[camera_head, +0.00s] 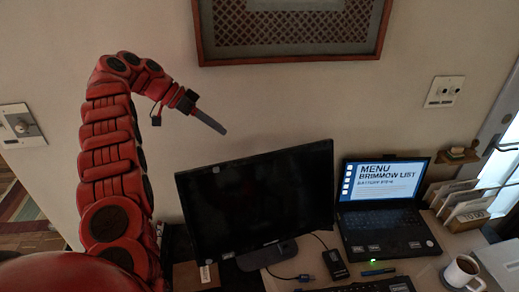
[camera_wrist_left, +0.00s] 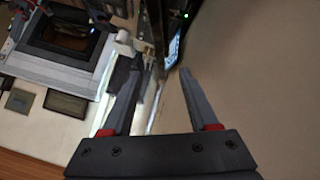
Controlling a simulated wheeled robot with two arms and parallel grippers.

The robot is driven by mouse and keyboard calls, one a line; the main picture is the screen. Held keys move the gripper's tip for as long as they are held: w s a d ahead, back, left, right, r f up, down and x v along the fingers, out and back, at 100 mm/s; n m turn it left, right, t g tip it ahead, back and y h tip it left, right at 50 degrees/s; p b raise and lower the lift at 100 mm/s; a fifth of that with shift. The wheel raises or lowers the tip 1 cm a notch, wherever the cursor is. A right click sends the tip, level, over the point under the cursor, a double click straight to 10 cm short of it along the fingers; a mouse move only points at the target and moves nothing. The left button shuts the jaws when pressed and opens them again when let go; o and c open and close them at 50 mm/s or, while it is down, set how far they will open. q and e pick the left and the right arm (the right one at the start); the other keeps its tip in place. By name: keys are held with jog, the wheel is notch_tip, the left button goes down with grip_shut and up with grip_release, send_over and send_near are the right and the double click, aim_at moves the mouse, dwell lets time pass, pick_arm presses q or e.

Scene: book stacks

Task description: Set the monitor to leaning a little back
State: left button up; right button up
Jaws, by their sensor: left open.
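The black monitor (camera_head: 258,195) stands on its foot (camera_head: 266,255) on the desk in the head view, its dark screen facing me. How far the screen tilts is hard to tell from above. My red left arm rises on the left and bends over to the right. My left gripper (camera_head: 222,130) is above the monitor's top edge, apart from it, near the wall. In the left wrist view the gripper (camera_wrist_left: 160,74) is open with nothing between its fingers. The monitor is not clearly identifiable in that view. My right gripper is not shown.
An open laptop (camera_head: 385,212) stands right of the monitor. A white mug (camera_head: 463,272), a card holder (camera_head: 462,204) and a small black device (camera_head: 335,264) are on the desk. A framed picture (camera_head: 290,30) hangs above; the wall is close behind the monitor.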

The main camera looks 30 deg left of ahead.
aim_at(259, 155)
pick_arm(q)
jog(key=p+x, duration=0.1)
jog(key=x, duration=1.5)
jog(key=shift+d+f, duration=0.1)
jog(key=shift+d, duration=0.1)
jog(key=shift+w+d+f, duration=0.1)
jog(key=shift+d+f, duration=0.1)
jog(key=shift+f, duration=0.15)
grip_shut()
dwell(0.6)
